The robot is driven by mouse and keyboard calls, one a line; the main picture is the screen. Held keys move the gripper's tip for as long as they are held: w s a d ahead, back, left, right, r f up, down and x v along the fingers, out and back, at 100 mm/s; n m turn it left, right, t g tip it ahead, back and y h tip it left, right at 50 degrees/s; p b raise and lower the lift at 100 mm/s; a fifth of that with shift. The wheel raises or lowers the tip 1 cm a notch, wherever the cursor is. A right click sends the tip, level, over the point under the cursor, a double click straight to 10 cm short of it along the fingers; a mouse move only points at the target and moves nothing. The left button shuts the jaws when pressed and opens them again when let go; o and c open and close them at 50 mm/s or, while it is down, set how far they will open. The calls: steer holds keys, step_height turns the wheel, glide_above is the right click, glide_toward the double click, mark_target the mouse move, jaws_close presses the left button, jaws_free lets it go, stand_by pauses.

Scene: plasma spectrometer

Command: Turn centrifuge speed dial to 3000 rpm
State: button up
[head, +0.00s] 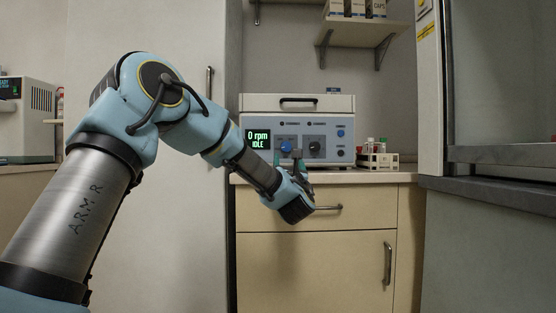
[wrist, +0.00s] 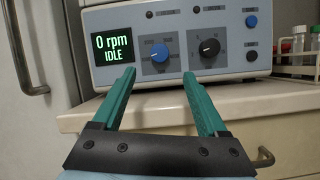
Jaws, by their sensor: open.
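The centrifuge (head: 298,128) is a white and blue-grey box on the counter, with its lid shut. Its display (wrist: 112,47) reads 0 rpm, IDLE. In the wrist view a blue dial (wrist: 160,53) sits right of the display, and a black dial (wrist: 209,47) is further right. Their labels are too small to read. My gripper (wrist: 158,74) is open and empty in front of the panel. Its two green fingers point at the panel, with the blue dial showing between and just above their tips. In the head view my gripper (head: 288,155) partly covers the lower panel.
A rack with capped tubes (head: 377,158) stands right of the centrifuge. The counter edge (head: 330,178) and a drawer with a handle (head: 322,208) lie below. A shelf with boxes (head: 362,30) hangs above. A tall cabinet (head: 150,200) stands to the left.

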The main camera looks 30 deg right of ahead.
mark_target(287, 147)
steer(key=x, duration=1)
steer(key=shift+w+d, duration=0.15)
steer(key=shift+w, duration=0.05)
steer(key=shift+c, duration=0.3)
jaws_close()
